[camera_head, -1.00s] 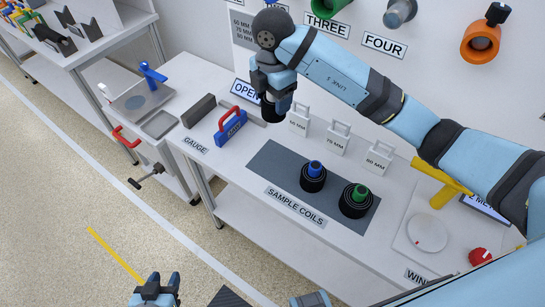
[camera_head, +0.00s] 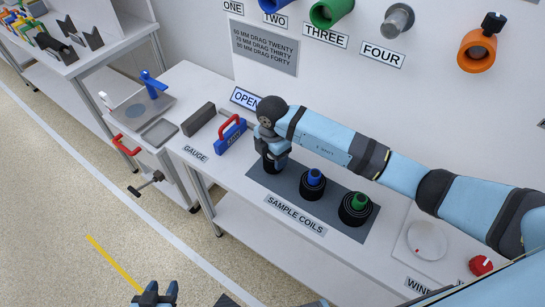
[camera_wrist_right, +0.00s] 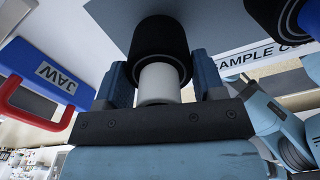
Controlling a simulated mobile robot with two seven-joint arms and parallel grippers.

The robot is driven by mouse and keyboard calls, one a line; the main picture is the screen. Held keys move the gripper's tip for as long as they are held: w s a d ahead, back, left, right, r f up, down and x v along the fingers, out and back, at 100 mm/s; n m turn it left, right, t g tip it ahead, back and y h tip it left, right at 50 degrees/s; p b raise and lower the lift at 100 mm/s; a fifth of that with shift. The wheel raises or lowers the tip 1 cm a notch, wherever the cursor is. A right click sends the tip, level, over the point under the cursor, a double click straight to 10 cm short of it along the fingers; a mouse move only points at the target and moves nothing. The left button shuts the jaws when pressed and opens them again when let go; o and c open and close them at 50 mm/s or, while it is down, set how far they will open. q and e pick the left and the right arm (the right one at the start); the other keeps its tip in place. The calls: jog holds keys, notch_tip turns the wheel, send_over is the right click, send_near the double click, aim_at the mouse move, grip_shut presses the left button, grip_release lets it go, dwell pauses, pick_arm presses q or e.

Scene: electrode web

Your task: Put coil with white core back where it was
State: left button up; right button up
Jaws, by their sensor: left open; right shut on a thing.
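The coil with white core shows in the right wrist view, with its black winding (camera_wrist_right: 158,42) and white core (camera_wrist_right: 161,84). My right gripper (camera_head: 272,160) is shut on the core, with one finger on each side. It holds the coil upright at the left end of the dark sample coils mat (camera_head: 287,190). Whether the coil touches the mat I cannot tell. The blue-core coil (camera_head: 313,184) and green-core coil (camera_head: 356,208) stand on the mat to the right. My left gripper (camera_head: 155,290) is open and empty at the bottom.
The blue jaw gauge with red handle (camera_head: 230,132) stands just left of my right gripper; it also shows in the right wrist view (camera_wrist_right: 45,78). A dark grey block (camera_head: 198,119) lies beyond it. A white round plate (camera_head: 427,240) lies at the right. My right arm covers the table's back.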

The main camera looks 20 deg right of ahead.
jog(key=shift+f, duration=0.7)
jog(key=shift+f, duration=0.1)
jog(key=o, duration=1.1)
jog(key=shift+f, duration=0.1)
jog(key=shift+o, duration=0.2)
jog(key=shift+r, duration=0.2)
notch_tip(320, 180, up, 12)
